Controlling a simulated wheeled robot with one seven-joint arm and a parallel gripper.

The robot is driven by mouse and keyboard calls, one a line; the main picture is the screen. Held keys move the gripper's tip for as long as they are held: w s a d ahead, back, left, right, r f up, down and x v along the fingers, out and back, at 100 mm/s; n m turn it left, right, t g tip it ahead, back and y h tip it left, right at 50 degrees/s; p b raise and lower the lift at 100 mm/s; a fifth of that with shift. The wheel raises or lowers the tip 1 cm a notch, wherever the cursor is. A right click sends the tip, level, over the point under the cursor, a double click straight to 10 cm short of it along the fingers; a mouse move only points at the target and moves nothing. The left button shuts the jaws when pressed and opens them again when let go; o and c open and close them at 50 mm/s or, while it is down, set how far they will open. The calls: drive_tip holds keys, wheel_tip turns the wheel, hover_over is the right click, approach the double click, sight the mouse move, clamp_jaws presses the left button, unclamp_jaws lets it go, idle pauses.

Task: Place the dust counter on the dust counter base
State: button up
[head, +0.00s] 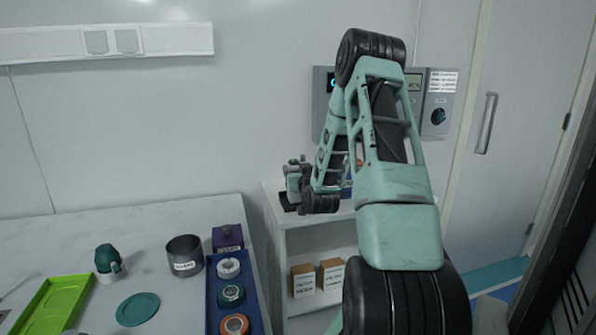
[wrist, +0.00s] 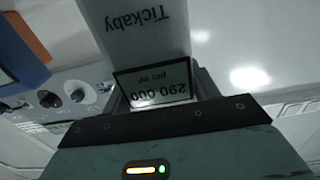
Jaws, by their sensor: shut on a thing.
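The dust counter (wrist: 140,30) fills the upper middle of the wrist view. It is a pale grey body lettered "Tickaby", with a small display reading "290 000 per m³"; both appear upside down. My gripper (wrist: 152,103) is shut on it, though the fingertips are hard to make out. In the head view my gripper (head: 297,182) is small and far off, over the left end of the white cabinet top. A dark flat patch shows just below it; I cannot tell whether this is the dust counter base or part of what I hold.
The white cabinet (head: 300,219) holds small brown boxes (head: 304,281) on its shelf. A grey wall panel (head: 444,110) is partly behind my arm. The left table (head: 130,225) carries a grey cup (head: 184,256), a blue tray (head: 212,297) and a green tray (head: 52,303).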

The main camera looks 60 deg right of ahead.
drive_tip(key=shift+f, duration=0.1)
drive_tip(key=o, duration=1.5)
drive_tip(key=shift+r+p+v, duration=0.2)
drive_tip(key=shift+p+v, duration=3.8)
drive_tip(key=shift+v, duration=2)
